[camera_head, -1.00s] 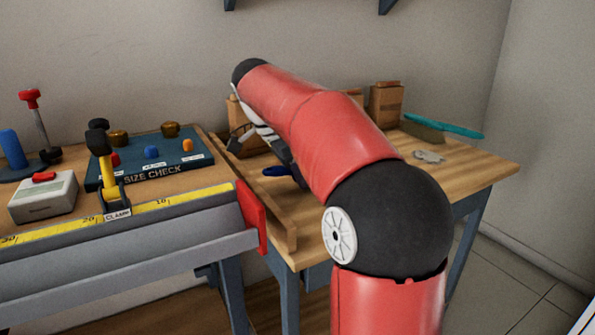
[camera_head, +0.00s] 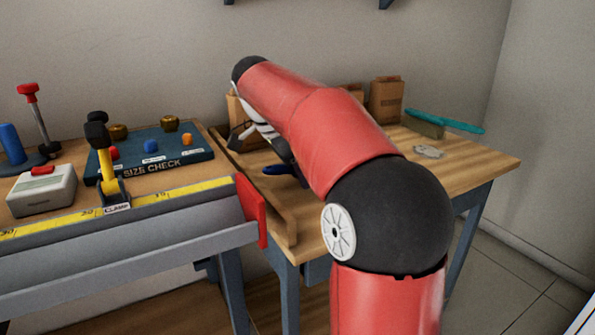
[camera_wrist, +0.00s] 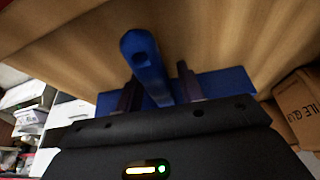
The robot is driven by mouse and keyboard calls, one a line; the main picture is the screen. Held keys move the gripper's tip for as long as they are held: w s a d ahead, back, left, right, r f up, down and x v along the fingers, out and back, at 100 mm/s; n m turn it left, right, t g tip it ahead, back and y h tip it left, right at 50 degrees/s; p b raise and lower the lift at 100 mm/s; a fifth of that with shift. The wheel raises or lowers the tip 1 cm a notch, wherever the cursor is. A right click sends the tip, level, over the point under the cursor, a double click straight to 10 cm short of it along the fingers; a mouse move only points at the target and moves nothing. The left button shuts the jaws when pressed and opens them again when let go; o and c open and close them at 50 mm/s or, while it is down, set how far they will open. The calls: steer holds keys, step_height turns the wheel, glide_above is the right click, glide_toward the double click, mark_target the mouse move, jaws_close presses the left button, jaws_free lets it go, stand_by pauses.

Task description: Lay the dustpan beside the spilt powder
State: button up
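The blue dustpan (camera_wrist: 225,83) shows in the wrist view, its handle (camera_wrist: 147,65) standing out between my gripper's two dark fingers (camera_wrist: 160,88). The fingers are apart on either side of the handle, with a small gap visible at the right one. In the head view a small part of the dustpan (camera_head: 279,170) shows low at the left of the wooden table; my red arm hides the rest. A pale grey patch, seemingly the spilt powder (camera_head: 428,152), lies on the table to the right of my arm.
A teal-handled brush (camera_head: 445,123) lies behind the patch. Brown boxes (camera_head: 386,101) stand along the wall; one also shows in the wrist view (camera_wrist: 298,105). A wooden ledge (camera_head: 262,205) edges the table's left side. Bare tabletop (camera_head: 470,165) lies right of the patch.

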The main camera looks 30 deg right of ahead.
steer(key=shift+o, duration=0.5)
steer(key=p+v, duration=0.2)
steer(key=v, duration=0.5)
steer(key=shift+a+r, duration=0.15)
steer(key=shift+r, duration=0.25)
